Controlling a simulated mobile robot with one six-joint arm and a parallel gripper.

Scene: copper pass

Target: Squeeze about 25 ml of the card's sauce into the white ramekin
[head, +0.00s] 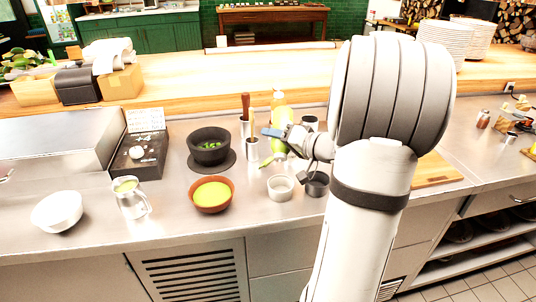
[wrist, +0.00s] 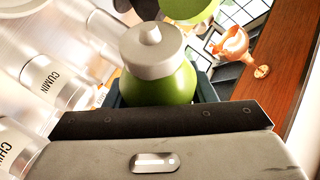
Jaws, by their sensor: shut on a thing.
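A green squeeze bottle with a pale grey cap and nozzle (wrist: 160,75) fills the middle of the wrist view. My gripper (head: 284,133) is shut on it. In the head view the gripper is left of my arm, behind the white ramekin (head: 280,188), with only part of the green bottle showing. The white ramekin stands on the steel counter; its inside looks pale, and I cannot tell whether it holds anything. A white card with small print (head: 146,120) stands behind the black box with a round dial; I cannot read it.
A dark ramekin (head: 316,184) stands right of the white one. A terracotta bowl of yellow-green sauce (head: 211,207), a black mortar (head: 210,155) and a metal jug (head: 131,203) stand to the left. A CUMIN jar (wrist: 48,82) is close in the wrist view.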

